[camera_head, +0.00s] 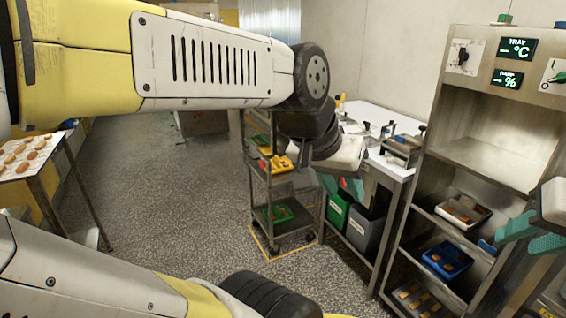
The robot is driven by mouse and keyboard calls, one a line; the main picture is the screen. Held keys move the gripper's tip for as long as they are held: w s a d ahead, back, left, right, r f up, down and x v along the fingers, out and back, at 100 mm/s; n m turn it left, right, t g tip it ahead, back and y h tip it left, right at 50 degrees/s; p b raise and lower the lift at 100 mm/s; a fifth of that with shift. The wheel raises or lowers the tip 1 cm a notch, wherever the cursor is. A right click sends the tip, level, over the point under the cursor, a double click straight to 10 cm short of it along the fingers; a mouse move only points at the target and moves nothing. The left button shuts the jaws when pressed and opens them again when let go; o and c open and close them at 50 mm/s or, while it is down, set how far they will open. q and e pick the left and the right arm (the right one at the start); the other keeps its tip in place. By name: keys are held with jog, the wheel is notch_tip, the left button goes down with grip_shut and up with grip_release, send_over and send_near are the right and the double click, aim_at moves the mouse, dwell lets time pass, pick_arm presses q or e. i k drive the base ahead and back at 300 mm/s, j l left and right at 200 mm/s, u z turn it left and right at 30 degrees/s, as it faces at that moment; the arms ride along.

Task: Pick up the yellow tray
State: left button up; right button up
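A yellow tray (281,163) sits on the upper part of a grey wheeled cart (284,191), with a small red item at its left. Another yellow piece (261,140) shows just behind it, partly hidden by my arm. My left arm crosses the top of the view. Its gripper (340,184) points down to the right of the cart, apart from the tray; the fingers are mostly hidden behind the wrist and its opening is unclear. My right gripper (530,238) is at the right edge in front of the shelf unit, with two teal fingers apart and nothing visible between them.
A green tray (278,213) lies on the cart's lower shelf. A bench (385,165) with a green bin (338,208) and grey bin (364,229) stands right of it. The shelf unit holds a blue tray (447,258). Floor left of the cart is clear.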

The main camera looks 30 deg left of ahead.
aim_at(279, 164)
jog(key=i+j+u, duration=0.1)
jog(key=j, duration=0.3)
jog(key=i+j, duration=0.25)
jog(key=i+j+u, duration=0.15)
jog(key=j, duration=0.35)
jog(key=i+j+u, duration=0.1)
jog(key=j, duration=0.25)
jog(key=i+j+u, duration=0.15)
jog(key=i+u, duration=0.25)
jog(key=i, duration=1.1)
jog(key=i+j, duration=0.15)
jog(key=i, duration=0.4)
